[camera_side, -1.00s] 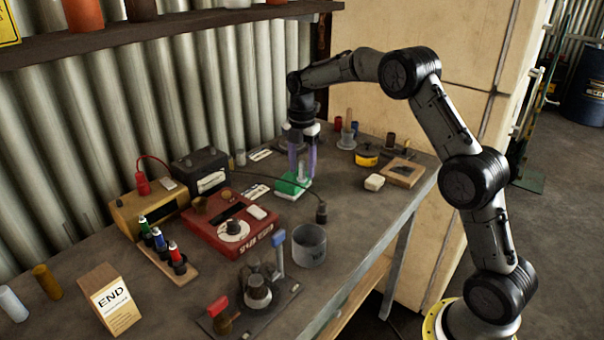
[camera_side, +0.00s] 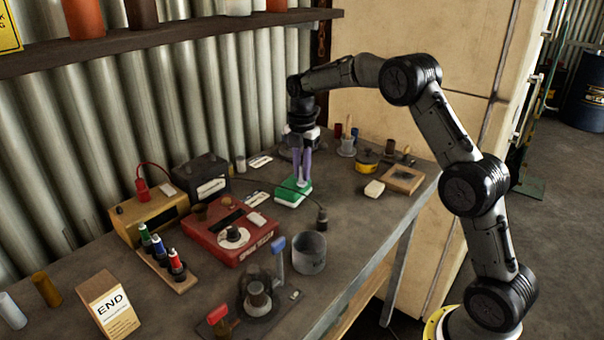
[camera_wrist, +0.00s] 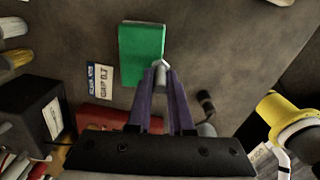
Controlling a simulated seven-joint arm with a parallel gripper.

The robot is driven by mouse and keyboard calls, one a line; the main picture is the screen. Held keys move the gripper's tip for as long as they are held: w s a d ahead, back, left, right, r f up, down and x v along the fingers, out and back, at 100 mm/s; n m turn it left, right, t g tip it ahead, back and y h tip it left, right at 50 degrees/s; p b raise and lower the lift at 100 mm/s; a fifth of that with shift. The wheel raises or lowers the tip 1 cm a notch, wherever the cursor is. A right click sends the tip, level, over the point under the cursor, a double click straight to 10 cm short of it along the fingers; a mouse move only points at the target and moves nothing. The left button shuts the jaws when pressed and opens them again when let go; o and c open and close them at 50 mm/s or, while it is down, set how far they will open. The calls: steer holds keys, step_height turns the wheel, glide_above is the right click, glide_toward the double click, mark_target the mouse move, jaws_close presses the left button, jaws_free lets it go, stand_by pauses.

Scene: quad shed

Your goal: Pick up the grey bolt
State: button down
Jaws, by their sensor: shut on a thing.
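The grey bolt (camera_wrist: 162,75) shows between the fingertips in the wrist view, with its pale end toward the green block. My gripper (camera_side: 303,182) is shut on it, its two purple fingers close together and pointing down. The green block (camera_side: 292,194) lies on the bench under the fingertips; in the wrist view the same green block (camera_wrist: 141,53) is just beyond them. In the side view the fingers hide most of the bolt. I cannot tell whether the bolt still touches the block.
A red case (camera_side: 232,238) and a black box (camera_side: 202,174) stand to the left. A grey metal cup (camera_side: 309,252) is in front.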

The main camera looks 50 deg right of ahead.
step_height(320, 180, up, 2)
steer(key=shift+r, duration=0.25)
steer(key=s+a+r, duration=0.3)
steer(key=s+r, duration=0.7)
steer(key=s, duration=0.3)
glide_toward(293, 184)
steer(key=shift+s+f, duration=0.1)
steer(key=shift+s, duration=0.55)
steer(key=shift+w+f, duration=0.55)
steer(key=shift+f, duration=0.1)
steer(key=shift+w+d+f, duration=0.1)
steer(key=shift+f, duration=1.5)
steer(key=shift+f, duration=0.1)
